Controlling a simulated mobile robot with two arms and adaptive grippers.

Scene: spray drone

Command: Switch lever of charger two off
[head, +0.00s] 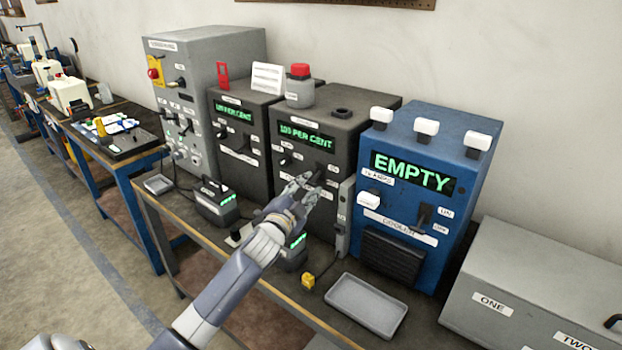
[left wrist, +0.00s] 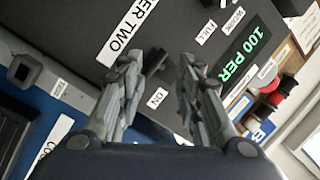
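Charger two (head: 345,115) is the right one of two dark grey boxes, with a green "100 PER CENT" display. Its label, ending in "ER TWO" (left wrist: 128,30), shows in the left wrist view. My left gripper (head: 308,187) is at its front face, fingers apart. A dark lever (head: 319,172) shows at the fingertips. In the left wrist view, the open fingers (left wrist: 160,75) have a dark lever-like part (left wrist: 157,62) and an "ON" label (left wrist: 157,97) between them. I cannot tell whether the fingers touch the lever. My right gripper is out of view.
Charger one (head: 233,140) stands left of charger two. A blue cooler box (head: 440,145) reading "EMPTY" stands close on the right. A grey tray (head: 367,304) and a yellow plug (head: 308,281) lie on the bench in front. A red-capped bottle (head: 300,90) stands on top.

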